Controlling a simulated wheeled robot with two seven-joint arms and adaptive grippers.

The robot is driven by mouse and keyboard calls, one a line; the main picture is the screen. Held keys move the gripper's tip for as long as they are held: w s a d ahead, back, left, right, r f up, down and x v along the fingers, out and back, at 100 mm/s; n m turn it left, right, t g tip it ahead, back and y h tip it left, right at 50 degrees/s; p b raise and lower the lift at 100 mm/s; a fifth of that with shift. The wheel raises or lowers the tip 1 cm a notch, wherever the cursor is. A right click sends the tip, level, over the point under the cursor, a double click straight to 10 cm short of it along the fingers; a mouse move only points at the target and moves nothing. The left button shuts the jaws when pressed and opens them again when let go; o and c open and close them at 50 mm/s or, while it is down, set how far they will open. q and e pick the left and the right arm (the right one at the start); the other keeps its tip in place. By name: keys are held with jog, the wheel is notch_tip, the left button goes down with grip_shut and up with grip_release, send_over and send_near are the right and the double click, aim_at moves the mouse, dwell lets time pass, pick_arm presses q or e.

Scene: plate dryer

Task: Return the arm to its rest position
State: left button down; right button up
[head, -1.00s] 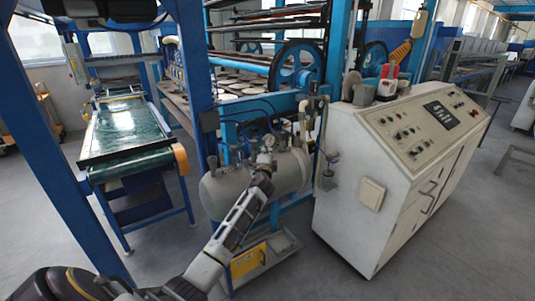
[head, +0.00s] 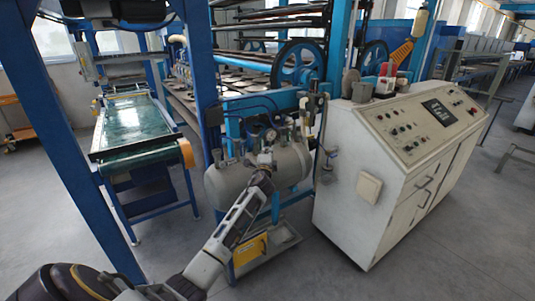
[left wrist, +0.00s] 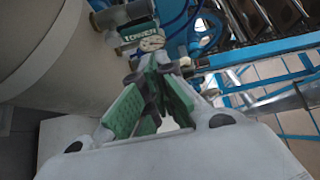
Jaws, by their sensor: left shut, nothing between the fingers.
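My left arm reaches in from the lower left of the head view. My left gripper (head: 264,157) is at its end, in front of the grey air tank (head: 228,185) as seen there. In the left wrist view the left gripper (left wrist: 158,68) shows green-padded fingers that come together at the tips, with nothing between them. A round gauge (left wrist: 151,43) and a green label lie just beyond the tips; I cannot tell whether they touch. My right gripper is in neither view.
A white control cabinet (head: 345,205) stands right of the tank. A conveyor with a green belt (head: 125,125) is at the left, behind a blue post (head: 75,165). A blue-framed machine with a wheel (head: 299,63) is behind the tank. Open floor lies at the front right.

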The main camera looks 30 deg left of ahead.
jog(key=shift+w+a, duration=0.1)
